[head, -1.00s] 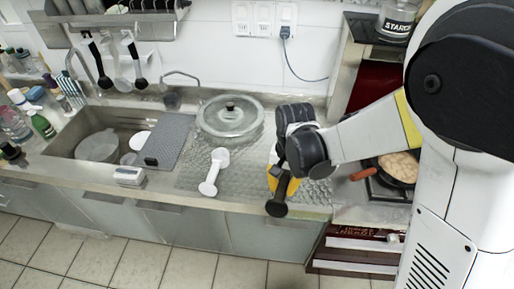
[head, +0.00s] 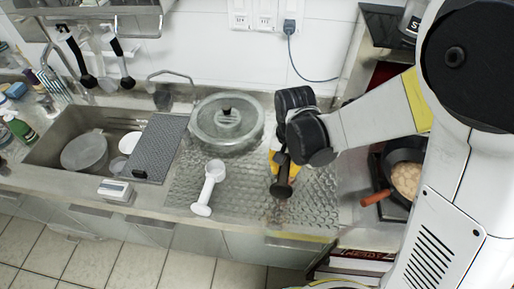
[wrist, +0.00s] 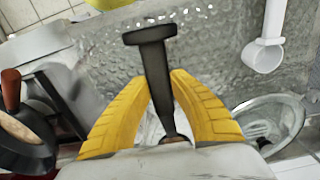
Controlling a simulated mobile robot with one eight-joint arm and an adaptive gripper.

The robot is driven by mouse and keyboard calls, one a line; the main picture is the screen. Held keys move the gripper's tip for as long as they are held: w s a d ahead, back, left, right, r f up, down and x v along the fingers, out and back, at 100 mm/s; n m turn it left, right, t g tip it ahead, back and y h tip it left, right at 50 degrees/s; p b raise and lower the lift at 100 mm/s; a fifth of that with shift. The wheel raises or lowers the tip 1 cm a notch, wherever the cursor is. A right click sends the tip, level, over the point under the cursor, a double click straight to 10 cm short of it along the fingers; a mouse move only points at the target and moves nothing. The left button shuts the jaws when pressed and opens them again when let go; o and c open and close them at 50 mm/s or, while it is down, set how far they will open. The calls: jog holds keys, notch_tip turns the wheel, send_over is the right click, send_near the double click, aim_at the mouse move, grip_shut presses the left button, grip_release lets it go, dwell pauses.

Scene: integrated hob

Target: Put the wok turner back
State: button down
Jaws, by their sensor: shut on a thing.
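My gripper (wrist: 160,85) has its yellow fingers closed around a dark, long-handled utensil (wrist: 153,58), which I take to be the wok turner. In the head view my gripper (head: 275,168) is above the right part of the textured metal counter, and the dark utensil (head: 281,180) points down toward the front edge. Several dark utensils (head: 128,82) hang from the wall rack (head: 90,28) at the upper left, far from my gripper.
A white handled item (head: 208,188) and a glass lid (head: 226,120) lie on the counter (head: 240,190) left of my gripper. Further left are a grey drying mat (head: 160,145), a small white box (head: 115,190) and the sink (head: 55,150). A pan (head: 405,178) sits at the right.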

jog(key=shift+s, duration=0.25)
jog(key=a+f+b, duration=0.1)
jog(key=a+f, duration=0.1)
jog(key=a, duration=0.1)
jog(key=s+a+f+b, duration=0.1)
jog(key=a+f+b, duration=0.1)
jog(key=a, duration=0.2)
jog(key=a+f+b, duration=0.1)
jog(key=a+f, duration=0.2)
jog(key=a, duration=0.1)
jog(key=shift+s+a, duration=0.15)
jog(key=shift+s, duration=0.15)
notch_tip(320, 180, down, 3)
jog(key=shift+a+r+b, duration=0.1)
jog(key=shift+a+b, duration=0.05)
jog(key=shift+b, duration=0.85)
jog(key=shift+f, duration=0.4)
jog(key=c, duration=1.3)
grip_release()
jog(key=shift+o, duration=0.2)
